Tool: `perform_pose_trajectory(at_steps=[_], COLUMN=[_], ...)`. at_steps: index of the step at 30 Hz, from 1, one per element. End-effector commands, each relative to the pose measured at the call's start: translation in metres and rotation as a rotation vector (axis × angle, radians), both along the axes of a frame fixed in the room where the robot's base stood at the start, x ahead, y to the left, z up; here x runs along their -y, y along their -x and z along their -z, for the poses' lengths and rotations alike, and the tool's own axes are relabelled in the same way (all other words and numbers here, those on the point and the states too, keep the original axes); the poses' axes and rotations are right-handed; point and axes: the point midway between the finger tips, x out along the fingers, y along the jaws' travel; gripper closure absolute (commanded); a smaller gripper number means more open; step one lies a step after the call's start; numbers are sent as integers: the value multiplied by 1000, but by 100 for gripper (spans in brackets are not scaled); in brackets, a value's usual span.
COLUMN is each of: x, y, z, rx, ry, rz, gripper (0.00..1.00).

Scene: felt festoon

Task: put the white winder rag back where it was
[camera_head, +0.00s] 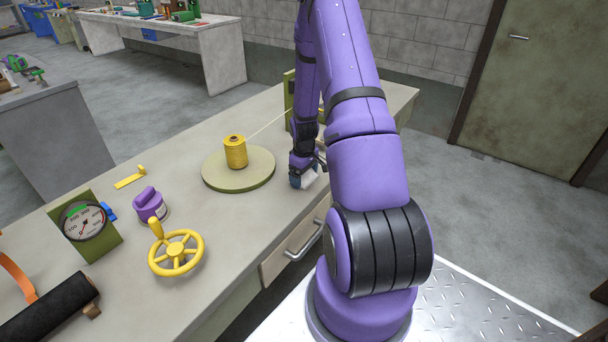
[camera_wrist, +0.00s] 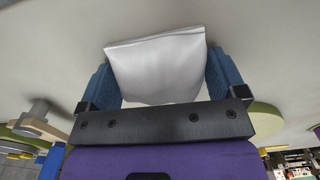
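The white winder rag (camera_wrist: 158,65) is between the two blue fingers of my gripper (camera_wrist: 160,80) in the wrist view, and both fingers appear to press on its sides. In the head view a small part of the white rag (camera_head: 310,178) shows beside my gripper (camera_head: 302,178), low over the bench's front edge, to the right of the round green plate. Most of the rag is hidden there by my arm. I cannot tell whether the rag touches the bench top.
A yellow thread spool (camera_head: 236,152) stands on the round plate (camera_head: 240,181). A thread runs from it towards a green upright (camera_head: 289,95) behind my arm. A yellow handwheel (camera_head: 176,253), purple-handled object (camera_head: 150,204) and dial gauge (camera_head: 85,224) stand to the left. A drawer handle (camera_head: 305,240) juts from the bench (camera_head: 215,235).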

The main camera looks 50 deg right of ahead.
Motion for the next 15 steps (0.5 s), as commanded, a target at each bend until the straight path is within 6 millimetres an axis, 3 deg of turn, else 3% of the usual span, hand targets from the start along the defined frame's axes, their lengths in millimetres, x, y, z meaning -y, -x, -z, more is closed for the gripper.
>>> perform_pose_trajectory(at_steps=[10,15], x=[0,1], y=[0,-1], z=[-4,-23], rx=[1,3], ry=[1,2], rz=[0,0], gripper=[0,0])
